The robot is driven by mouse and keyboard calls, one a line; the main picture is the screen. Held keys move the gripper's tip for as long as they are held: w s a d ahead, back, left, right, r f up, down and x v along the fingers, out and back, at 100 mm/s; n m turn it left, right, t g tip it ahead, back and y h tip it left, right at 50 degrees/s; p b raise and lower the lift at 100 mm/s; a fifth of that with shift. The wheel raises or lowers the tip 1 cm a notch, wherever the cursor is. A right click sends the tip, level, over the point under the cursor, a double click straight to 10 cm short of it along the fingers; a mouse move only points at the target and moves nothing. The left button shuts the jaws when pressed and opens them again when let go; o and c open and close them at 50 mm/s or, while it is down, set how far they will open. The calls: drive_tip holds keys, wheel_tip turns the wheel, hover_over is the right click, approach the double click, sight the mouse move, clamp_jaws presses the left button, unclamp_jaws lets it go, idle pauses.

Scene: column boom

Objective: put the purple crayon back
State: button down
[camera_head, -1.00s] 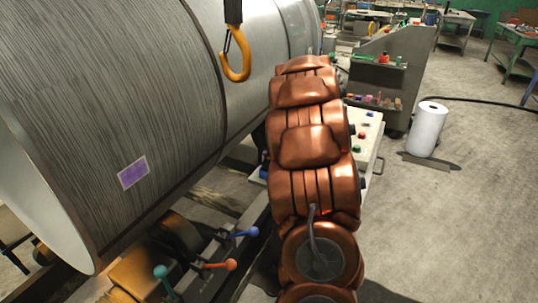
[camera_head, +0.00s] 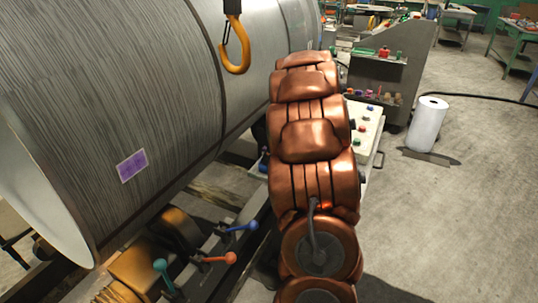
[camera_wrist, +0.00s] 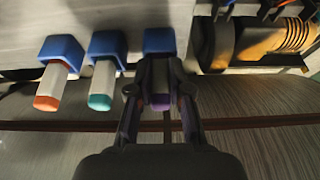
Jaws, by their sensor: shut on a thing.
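In the wrist view, my gripper (camera_wrist: 160,92) is shut on the purple crayon (camera_wrist: 160,103), whose purple end shows between the fingers. The crayon lines up with a blue holder (camera_wrist: 159,41) just beyond it; my fingers hide part of the join, so I cannot tell how deep it sits. To the left, a teal crayon (camera_wrist: 100,101) and an orange crayon (camera_wrist: 48,102) with pale bodies stick out of two similar blue holders. In the head view my arm hides the gripper and the crayons.
A large grey drum (camera_head: 105,70) fills the left, bearing a label with purple marks (camera_head: 132,166). A yellow hook (camera_head: 236,52) hangs beside it. Coloured levers (camera_head: 225,258) stand below. A panel with buttons (camera_head: 365,128) is right of my arm. A white roll (camera_head: 427,125) stands on open floor.

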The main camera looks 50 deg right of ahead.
drive_tip(key=shift+f, duration=0.1)
drive_tip(key=c, duration=1)
unclamp_jaws()
drive_tip(key=v, duration=1.2)
drive_tip(key=shift+s, duration=0.1)
